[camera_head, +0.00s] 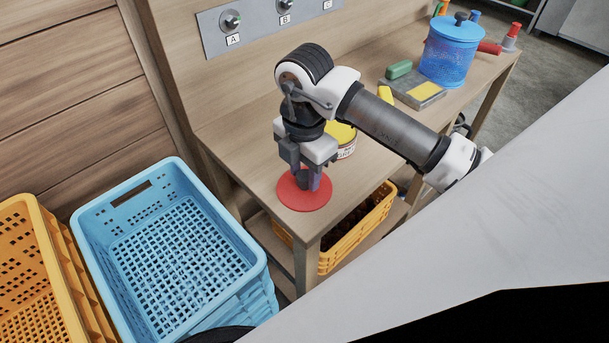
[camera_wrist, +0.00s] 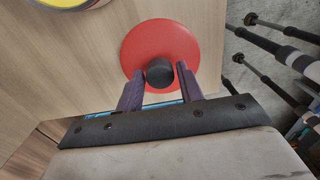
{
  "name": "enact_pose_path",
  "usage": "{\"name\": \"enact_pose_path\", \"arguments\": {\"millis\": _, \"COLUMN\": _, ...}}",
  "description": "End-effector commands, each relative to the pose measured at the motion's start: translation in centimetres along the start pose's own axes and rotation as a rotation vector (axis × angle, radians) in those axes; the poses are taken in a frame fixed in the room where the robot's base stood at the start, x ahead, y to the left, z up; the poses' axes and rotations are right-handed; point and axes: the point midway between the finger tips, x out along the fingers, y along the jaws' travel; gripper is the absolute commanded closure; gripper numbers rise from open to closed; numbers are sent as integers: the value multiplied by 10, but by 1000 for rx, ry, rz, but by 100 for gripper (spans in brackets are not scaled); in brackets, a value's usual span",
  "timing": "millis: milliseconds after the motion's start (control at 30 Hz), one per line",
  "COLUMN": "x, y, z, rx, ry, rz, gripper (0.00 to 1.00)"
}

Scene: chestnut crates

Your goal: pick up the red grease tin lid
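The red grease tin lid (camera_head: 304,194) lies flat on the wooden bench (camera_head: 228,150), near its front left end. In the wrist view the lid (camera_wrist: 160,42) shows as a round red disc with a dark round knob (camera_wrist: 159,73) in the middle. My gripper (camera_head: 308,183) points down over the lid and hides part of it. In the wrist view my gripper's fingers (camera_wrist: 160,82) are open, one on each side of the knob. I cannot tell whether either finger touches it.
An open tin (camera_head: 345,139) with yellow contents stands behind my gripper. A blue container (camera_head: 451,50), a grey-yellow block (camera_head: 413,91) and a green object (camera_head: 398,69) stand farther right. Blue (camera_head: 252,245) and yellow crates (camera_head: 62,262) stand left of the bench.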

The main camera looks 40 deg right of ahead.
Motion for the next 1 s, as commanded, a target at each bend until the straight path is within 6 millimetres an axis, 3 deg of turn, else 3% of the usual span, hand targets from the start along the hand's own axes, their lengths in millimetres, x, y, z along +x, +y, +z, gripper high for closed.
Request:
{"name": "enact_pose_path", "arguments": {"millis": 33, "x": 0, "y": 0, "z": 0, "rx": 0, "ry": 0, "rz": 0, "gripper": 70}}
{"name": "enact_pose_path", "arguments": {"millis": 233, "x": 0, "y": 0, "z": 0, "rx": 0, "ry": 0, "rz": 0, "gripper": 94}}
{"name": "enact_pose_path", "arguments": {"millis": 633, "x": -9, "y": 0, "z": 0, "rx": 0, "ry": -2, "rz": -1, "gripper": 94}}
{"name": "enact_pose_path", "arguments": {"millis": 867, "x": -46, "y": 0, "z": 1, "rx": 2, "ry": -5, "rz": 0, "gripper": 94}}
{"name": "enact_pose_path", "arguments": {"millis": 1000, "x": -84, "y": 1, "z": 1, "rx": 2, "ry": -6, "rz": 2, "gripper": 94}}
